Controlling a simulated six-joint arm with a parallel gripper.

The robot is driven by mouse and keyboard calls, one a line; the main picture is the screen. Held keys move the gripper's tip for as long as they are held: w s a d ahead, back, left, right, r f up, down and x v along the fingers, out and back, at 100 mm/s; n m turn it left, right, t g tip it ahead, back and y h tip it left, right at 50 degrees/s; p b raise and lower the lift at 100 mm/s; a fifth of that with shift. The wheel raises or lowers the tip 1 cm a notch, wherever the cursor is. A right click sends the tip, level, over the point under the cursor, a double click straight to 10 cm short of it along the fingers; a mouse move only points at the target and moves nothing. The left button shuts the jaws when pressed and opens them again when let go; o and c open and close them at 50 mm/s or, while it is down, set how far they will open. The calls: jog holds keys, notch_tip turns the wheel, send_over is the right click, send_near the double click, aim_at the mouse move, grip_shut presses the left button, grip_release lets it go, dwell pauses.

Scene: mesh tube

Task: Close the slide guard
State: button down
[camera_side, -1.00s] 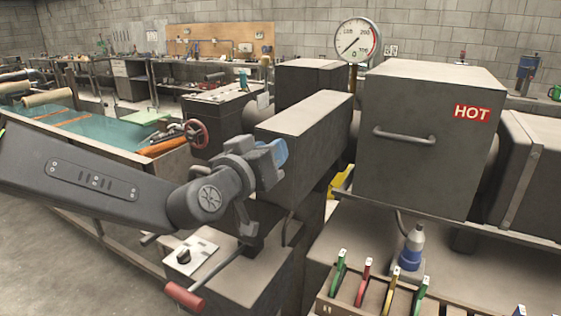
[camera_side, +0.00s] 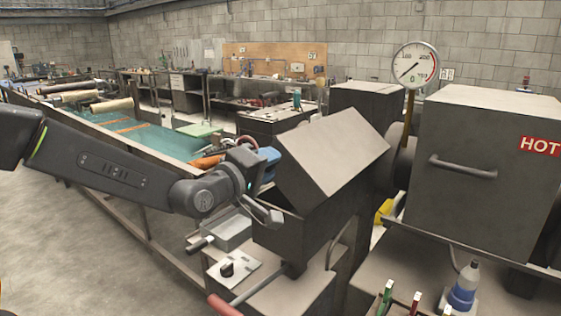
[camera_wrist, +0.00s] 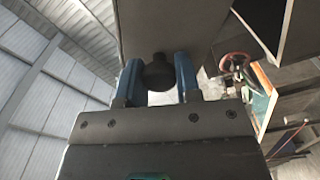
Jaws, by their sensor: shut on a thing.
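A grey box-like cover (camera_side: 335,150), which I take to be the slide guard, sits tilted on top of a dark housing (camera_side: 290,235) in the side view. My gripper (camera_side: 268,160) is at the left end of the cover. In the wrist view its two blue fingers (camera_wrist: 157,62) are shut on a dark round knob (camera_wrist: 158,75) between them. The knob is on a grey surface (camera_wrist: 160,25) that fills the top middle of that view. In the side view the knob is hidden by my gripper.
A hot box (camera_side: 485,165) with a bar handle stands at the right, a dial gauge (camera_side: 414,63) behind it. Below my gripper are a small metal tray (camera_side: 228,230), a switch plate (camera_side: 232,272) and a red-handled lever (camera_side: 224,305). A long water trough (camera_side: 135,135) lies left.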

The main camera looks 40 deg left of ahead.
jog(key=a+f+n, duration=0.5)
jog(key=f+n, duration=0.1)
jog(key=n, duration=0.1)
jog(key=shift+a+f+n, duration=0.15)
jog(key=shift+f+n, duration=0.15)
jog(key=shift+f, duration=0.1)
dwell(0.3)
jog(key=c, duration=0.8)
grip_release()
jog(key=s, duration=0.7)
jog(key=shift+s, duration=0.2)
